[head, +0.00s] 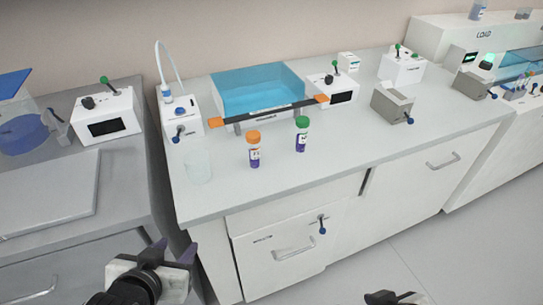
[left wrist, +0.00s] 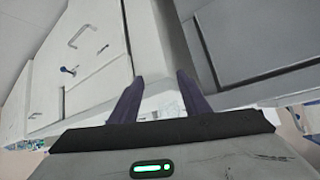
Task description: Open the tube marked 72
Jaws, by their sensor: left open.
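Two capped tubes stand upright on the light bench top in the head view. One has an orange cap and a purple body with a white label (head: 254,156). The other, to its right, has a green cap and a similar purple body (head: 301,140). The label marks are too small to read, so I cannot tell which is 72. My left gripper (head: 172,251) is open and empty, in front of the bench and well short of the tubes. Its two fingers also show apart in the left wrist view (left wrist: 160,88). Part of my right gripper (head: 395,297) shows at the bottom edge; its jaws are unclear.
A clear beaker (head: 198,167) stands left of the tubes near the front edge. Behind are a blue water bath (head: 258,92), a white dispenser (head: 180,118) and a white control box (head: 333,92). Bench top (head: 340,165) in front and right of the tubes is clear.

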